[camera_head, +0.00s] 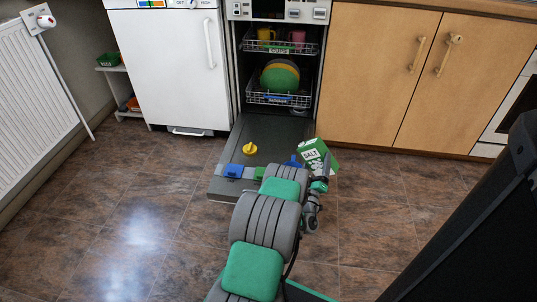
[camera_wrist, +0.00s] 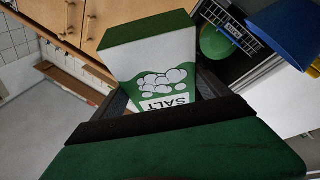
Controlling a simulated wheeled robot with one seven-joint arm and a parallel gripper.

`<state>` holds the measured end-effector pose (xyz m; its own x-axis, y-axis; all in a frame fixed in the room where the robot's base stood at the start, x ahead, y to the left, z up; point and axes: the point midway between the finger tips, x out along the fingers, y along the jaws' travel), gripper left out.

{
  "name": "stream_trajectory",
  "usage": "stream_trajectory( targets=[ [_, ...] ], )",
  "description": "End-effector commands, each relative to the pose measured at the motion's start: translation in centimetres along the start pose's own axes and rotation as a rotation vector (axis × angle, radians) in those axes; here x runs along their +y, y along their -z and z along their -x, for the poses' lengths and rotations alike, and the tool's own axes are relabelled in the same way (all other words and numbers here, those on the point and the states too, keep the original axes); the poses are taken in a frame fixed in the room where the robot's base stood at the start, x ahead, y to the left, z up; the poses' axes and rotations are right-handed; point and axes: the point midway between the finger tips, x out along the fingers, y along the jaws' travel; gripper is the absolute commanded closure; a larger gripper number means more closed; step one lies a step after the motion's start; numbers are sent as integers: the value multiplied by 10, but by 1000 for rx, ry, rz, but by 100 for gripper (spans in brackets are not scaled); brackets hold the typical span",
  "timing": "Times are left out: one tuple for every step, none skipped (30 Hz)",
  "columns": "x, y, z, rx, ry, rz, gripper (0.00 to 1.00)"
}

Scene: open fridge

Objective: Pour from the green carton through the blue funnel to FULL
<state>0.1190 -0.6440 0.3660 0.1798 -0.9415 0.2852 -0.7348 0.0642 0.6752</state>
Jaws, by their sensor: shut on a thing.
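The green and white carton (camera_head: 314,153), marked SALT, is held tilted at the right edge of the open dishwasher door (camera_head: 222,188). My gripper (camera_head: 319,184) is shut on it. In the wrist view, the carton (camera_wrist: 150,62) sits between the fingers of my gripper (camera_wrist: 165,100), its green end pointing away. The blue funnel (camera_head: 294,161) is just left of the carton, partly hidden by my arm. A large blue shape, probably the funnel (camera_wrist: 288,28), shows at the upper right of the wrist view, apart from the carton. No flow and no FULL mark can be made out.
A yellow cap-like piece (camera_head: 250,148), a blue block (camera_head: 234,171) and a green block (camera_head: 260,173) are on the door. The lower rack (camera_head: 280,99) holds plates; the upper rack holds cups. Wooden cupboards (camera_head: 400,75) stand right. Floor is clear left.

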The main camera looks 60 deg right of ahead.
Motion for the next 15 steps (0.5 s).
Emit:
stream_trajectory(
  targets=[
    [1, 1, -1, 4, -2, 1, 84],
    [1, 1, -1, 4, -2, 0, 84],
    [1, 1, -1, 4, -3, 0, 84],
    [1, 1, -1, 4, -3, 0, 84],
    [1, 1, -1, 4, -3, 0, 84],
    [1, 1, -1, 3, -3, 0, 84],
    [1, 1, -1, 3, -3, -1, 84],
    [1, 1, -1, 3, -3, 0, 84],
    [1, 1, -1, 3, -1, 4, 84],
    [1, 0, -1, 2, 3, 11, 84],
    [1, 0, -1, 2, 8, 23, 84],
    [2, -1, -1, 1, 16, 43, 84],
    [2, -1, 0, 1, 21, 56, 84],
    [2, -2, 0, 0, 28, 69, 84],
    [2, -2, 0, 1, 33, 82, 84]
  ],
)
